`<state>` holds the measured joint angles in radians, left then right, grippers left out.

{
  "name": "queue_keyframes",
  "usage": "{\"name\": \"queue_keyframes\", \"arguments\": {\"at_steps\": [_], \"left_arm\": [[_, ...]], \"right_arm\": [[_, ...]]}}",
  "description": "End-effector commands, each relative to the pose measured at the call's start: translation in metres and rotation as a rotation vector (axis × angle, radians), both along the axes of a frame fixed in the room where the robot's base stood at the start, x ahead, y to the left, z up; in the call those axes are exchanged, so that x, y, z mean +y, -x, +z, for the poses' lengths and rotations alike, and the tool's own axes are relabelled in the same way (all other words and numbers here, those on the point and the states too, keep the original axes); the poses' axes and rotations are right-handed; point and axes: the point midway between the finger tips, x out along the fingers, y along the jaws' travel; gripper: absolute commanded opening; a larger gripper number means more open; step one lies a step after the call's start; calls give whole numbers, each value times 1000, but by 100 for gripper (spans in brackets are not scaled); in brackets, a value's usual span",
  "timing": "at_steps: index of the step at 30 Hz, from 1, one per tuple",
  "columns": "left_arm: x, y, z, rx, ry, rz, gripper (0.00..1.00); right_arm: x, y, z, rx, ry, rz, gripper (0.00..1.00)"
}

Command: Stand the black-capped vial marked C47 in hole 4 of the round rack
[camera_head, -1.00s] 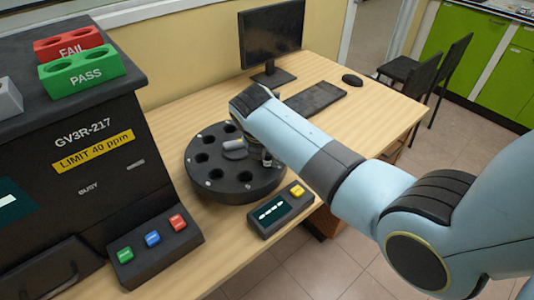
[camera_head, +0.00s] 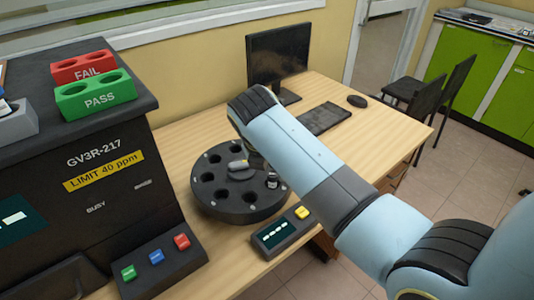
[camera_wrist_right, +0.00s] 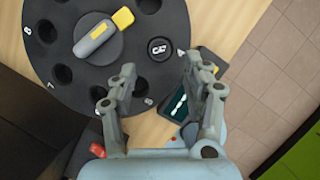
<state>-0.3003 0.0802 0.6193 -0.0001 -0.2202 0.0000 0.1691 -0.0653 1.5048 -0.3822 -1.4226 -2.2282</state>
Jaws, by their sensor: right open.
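The black-capped vial (camera_head: 272,181) stands in a hole of the dark round rack (camera_head: 240,211), on the side nearest the keypad box. In the right wrist view its round black cap (camera_wrist_right: 160,48) shows from above, beside a white mark that looks like a 4. The writing on the cap is too small to read surely. My right gripper (camera_wrist_right: 160,70) is open and empty, its two fingers apart near the cap and clear of it. In the head view, my right arm hides most of this gripper. My left gripper is not in view.
A grey bar with a yellow end (camera_wrist_right: 93,38) lies across the rack's hub. Other visible holes look empty. A small display box (camera_head: 282,234) stands beside the rack. The dark analyser (camera_head: 100,205) stands at left; a monitor (camera_head: 278,60) and keyboard (camera_head: 324,118) are behind.

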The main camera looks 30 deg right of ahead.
Motion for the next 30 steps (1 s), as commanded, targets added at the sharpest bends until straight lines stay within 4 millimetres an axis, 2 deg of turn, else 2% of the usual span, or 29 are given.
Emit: {"name": "queue_keyframes", "arguments": {"at_steps": [3,10,30], "left_arm": [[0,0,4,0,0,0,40],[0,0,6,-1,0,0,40],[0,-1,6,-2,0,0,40]], "right_arm": [[9,6,25,-2,-2,0,50],[17,13,51,0,0,0,50],[17,18,53,-9,-9,-29,50]]}}
